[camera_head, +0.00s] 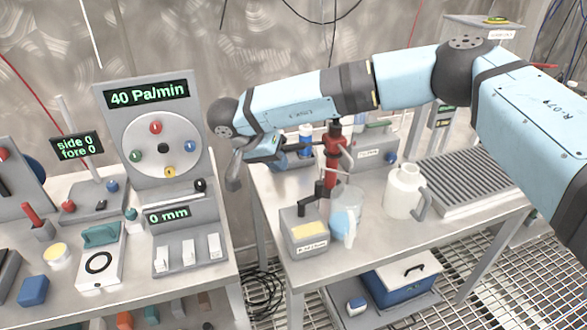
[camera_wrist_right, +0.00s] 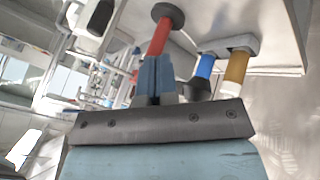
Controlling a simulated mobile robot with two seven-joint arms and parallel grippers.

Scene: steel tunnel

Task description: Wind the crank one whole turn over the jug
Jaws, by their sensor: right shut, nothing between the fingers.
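A red post (camera_head: 332,160) with pale rods at its upper part stands on the steel table. A translucent bluish jug (camera_head: 344,212) stands in front of it. A grey box (camera_head: 304,238) with a yellow panel and a black crank-like handle (camera_head: 322,191) stands left of the jug. I cannot tell which handle is the task's crank. My right gripper (camera_head: 300,153) is shut and empty, left of the post's upper part and pointing toward it. In the right wrist view the shut fingers (camera_wrist_right: 154,78) overlap a red post (camera_wrist_right: 160,38); contact is unclear. My left gripper is out of view.
A white jug (camera_head: 403,191) stands right of the translucent jug, beside a ribbed grey tray (camera_head: 475,180). The left table carries a dial panel (camera_head: 155,145) reading 40 Pa/min. A gap separates the tables.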

